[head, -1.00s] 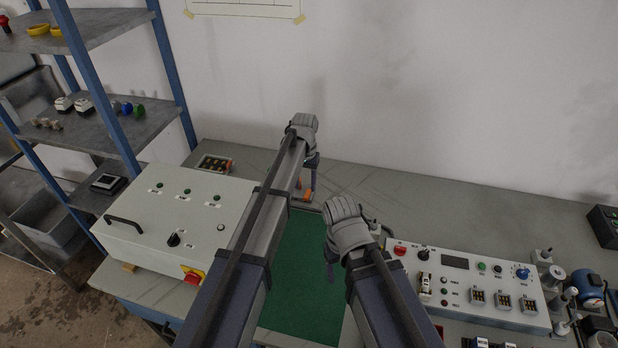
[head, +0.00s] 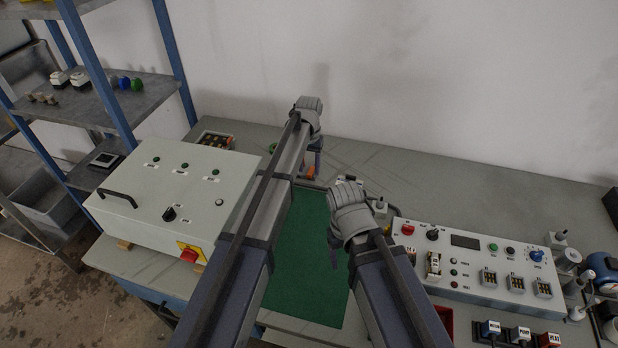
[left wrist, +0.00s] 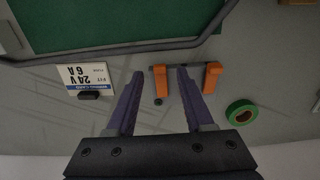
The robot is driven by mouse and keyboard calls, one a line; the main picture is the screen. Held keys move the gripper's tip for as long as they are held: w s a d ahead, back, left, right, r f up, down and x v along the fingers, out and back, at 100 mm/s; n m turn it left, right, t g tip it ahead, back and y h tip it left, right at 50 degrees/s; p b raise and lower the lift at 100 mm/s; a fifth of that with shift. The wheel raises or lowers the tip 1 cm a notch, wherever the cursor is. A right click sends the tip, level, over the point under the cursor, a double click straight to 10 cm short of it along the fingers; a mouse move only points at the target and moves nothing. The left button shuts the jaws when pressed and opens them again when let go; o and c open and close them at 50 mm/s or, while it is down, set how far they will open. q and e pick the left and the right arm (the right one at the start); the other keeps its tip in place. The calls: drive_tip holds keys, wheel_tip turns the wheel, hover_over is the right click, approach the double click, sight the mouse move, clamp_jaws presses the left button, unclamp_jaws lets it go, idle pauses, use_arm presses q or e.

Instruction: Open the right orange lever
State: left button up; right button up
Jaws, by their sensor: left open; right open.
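Two orange levers stand side by side on a small bracket. In the left wrist view, which looks turned round from the head view, one lever (left wrist: 160,81) is at picture left and the other (left wrist: 212,77) at picture right. My left gripper (left wrist: 160,74) is open; its fingers lie either side of the picture-left lever, with the right finger between the two levers. Contact cannot be told. In the head view my left gripper (head: 317,163) largely hides the levers; only a bit of orange (head: 310,173) shows. My right gripper (head: 334,258) is open and empty above the green mat.
A green tape roll (left wrist: 241,114) and a label plate (left wrist: 86,78) flank the levers. A white control box (head: 150,225) stands left, a control panel (head: 470,268) right.

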use_arm(q)
wheel_tip(320, 180, down, 2)
drive_tip(key=shift+f+b, duration=0.1)
drive_tip(key=shift+b, duration=0.5)
drive_tip(key=shift+c, duration=0.2)
clamp_jaws()
